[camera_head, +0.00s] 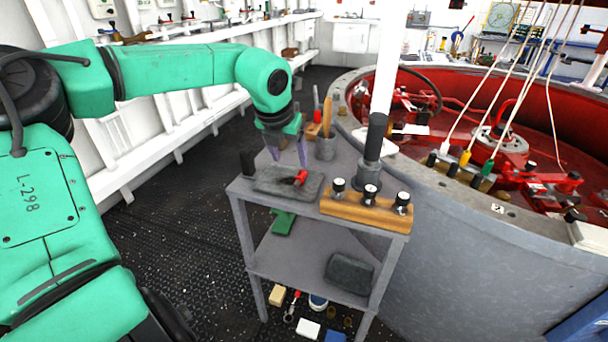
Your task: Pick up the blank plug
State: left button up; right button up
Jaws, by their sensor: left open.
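My left gripper (289,160) points down over the top of a small grey stand, its two fingers apart and nothing seen between them. Below the fingertips, a small red and black piece (299,179) lies on a dark grey tray (270,181). A wooden block (350,210) at the stand's front right holds three black plugs with pale tops: left (338,188), middle (369,194) and right (402,202). I cannot tell for sure which piece is the blank plug. My right gripper is out of view.
The grey stand (390,242) has a lower shelf with a dark block (349,272). A dark post (373,145) and a tool cup (326,148) stand behind the wooden block. A black upright piece (248,163) is left of the tray. A large red-lined tub (450,235) flanks the right.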

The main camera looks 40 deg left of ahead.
aim_at(297, 181)
pick_arm(q)
jog(key=x, duration=0.4)
jog(key=p+x, duration=0.1)
jog(key=x, duration=0.4)
jog(key=shift+f, duration=0.25)
jog(key=shift+w+f, duration=0.25)
jog(key=shift+f, duration=0.15)
jog(key=shift+r, duration=0.1)
grip_shut()
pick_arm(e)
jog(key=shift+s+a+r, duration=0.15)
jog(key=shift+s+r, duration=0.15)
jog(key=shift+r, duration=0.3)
